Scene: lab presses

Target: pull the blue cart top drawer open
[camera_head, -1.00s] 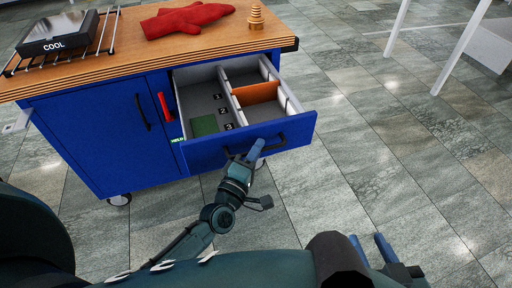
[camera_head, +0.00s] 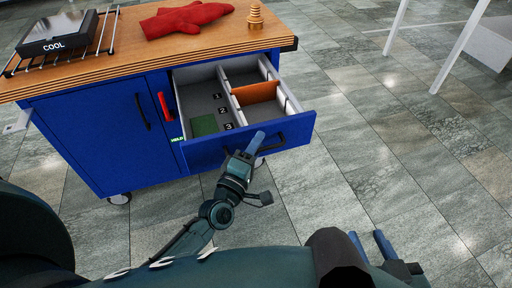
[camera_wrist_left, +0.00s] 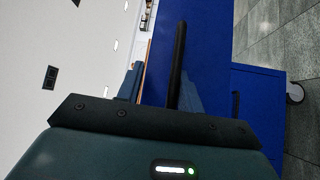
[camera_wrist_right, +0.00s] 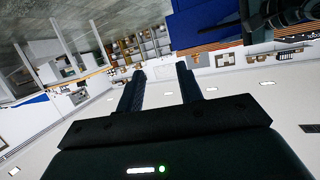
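The blue cart's top drawer (camera_head: 280,139) is pulled well out, its grey compartments showing. Its black handle (camera_head: 272,146) is on the front panel, and the left wrist view shows it as a dark bar (camera_wrist_left: 177,65). My left gripper (camera_head: 252,146) is at the left part of the handle. In the left wrist view its fingers (camera_wrist_left: 160,85) are apart, with the bar between them, nearer the right finger and a gap on the left. My right gripper (camera_head: 370,246) is low at the front, away from the cart; its fingers (camera_wrist_right: 161,88) are apart and empty.
The blue cart (camera_head: 95,140) has a wooden top with a red mitt (camera_head: 187,19), a brass-coloured ringed piece (camera_head: 255,17) and a rack (camera_head: 100,35) with a "COOL" box (camera_head: 55,35). A lower door has a black handle (camera_head: 142,112). The tiled floor right of the cart is clear.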

